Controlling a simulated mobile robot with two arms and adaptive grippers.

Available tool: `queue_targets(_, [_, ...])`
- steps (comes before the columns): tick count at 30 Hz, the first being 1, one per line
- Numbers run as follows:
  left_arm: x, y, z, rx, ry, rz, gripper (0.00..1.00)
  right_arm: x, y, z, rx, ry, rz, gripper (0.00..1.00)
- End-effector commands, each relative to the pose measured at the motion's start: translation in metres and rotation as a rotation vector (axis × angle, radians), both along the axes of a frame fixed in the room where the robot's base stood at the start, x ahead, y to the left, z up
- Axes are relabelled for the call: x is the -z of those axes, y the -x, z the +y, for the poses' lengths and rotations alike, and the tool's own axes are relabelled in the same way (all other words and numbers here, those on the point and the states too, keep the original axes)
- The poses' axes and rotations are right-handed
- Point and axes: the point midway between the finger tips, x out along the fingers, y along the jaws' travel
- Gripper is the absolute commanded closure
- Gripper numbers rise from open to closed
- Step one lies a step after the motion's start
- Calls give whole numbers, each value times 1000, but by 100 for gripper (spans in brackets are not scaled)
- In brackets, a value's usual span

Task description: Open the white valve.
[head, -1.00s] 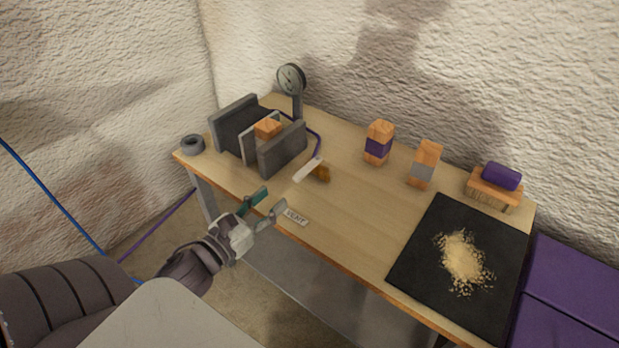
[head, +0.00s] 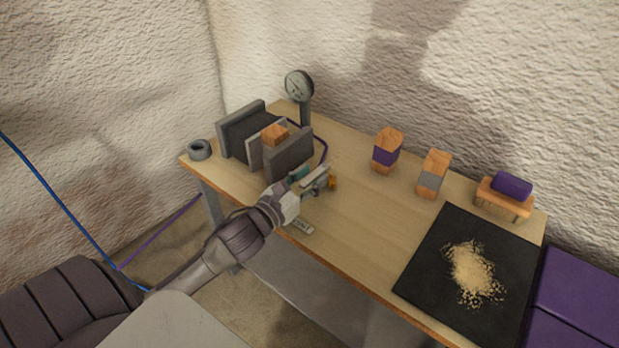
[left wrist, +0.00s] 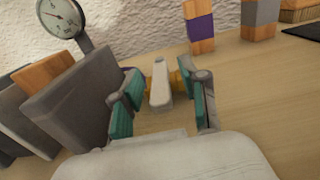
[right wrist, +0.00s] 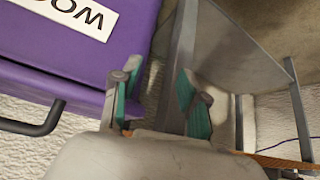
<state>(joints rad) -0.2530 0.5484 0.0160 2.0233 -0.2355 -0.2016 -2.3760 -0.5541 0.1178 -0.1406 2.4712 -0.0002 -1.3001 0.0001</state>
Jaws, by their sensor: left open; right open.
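The white valve handle (left wrist: 160,88) is a short white lever in front of a brass valve body (left wrist: 180,82) on the table. In the left wrist view it stands between the two teal-padded fingers of my open left gripper (left wrist: 166,82), with gaps on both sides. In the head view my left gripper (head: 314,180) is over the valve and partly hides the handle; a bit of brass (head: 333,183) shows beyond. My right gripper (right wrist: 157,88) is open and empty, away from the valve, near a purple chest.
A grey clamp-like stand (head: 288,158) holding a wood block is close left of the left gripper. A gauge (head: 299,85) stands behind it. Banded wooden blocks (head: 387,152) and a black mat (head: 430,270) with shavings are to the right. The purple chest (right wrist: 85,60) shows beside the right gripper.

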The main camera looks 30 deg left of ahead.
Motion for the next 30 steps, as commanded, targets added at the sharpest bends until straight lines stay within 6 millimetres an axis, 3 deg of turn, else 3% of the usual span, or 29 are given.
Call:
queue_targets(1, [0,0,0,0,0,0,61,0,0,0,0,0,0,56])
queue_targets(8, [0,0,0,0,0,-1,100,0,0,0,0,0,0,56])
queue_targets(23, [0,0,-2,-19,1,-1,100,0,2,-1,0,2,12,56])
queue_targets(30, [-1,0,-7,-103,4,-2,100,8,25,-8,11,27,127,56])
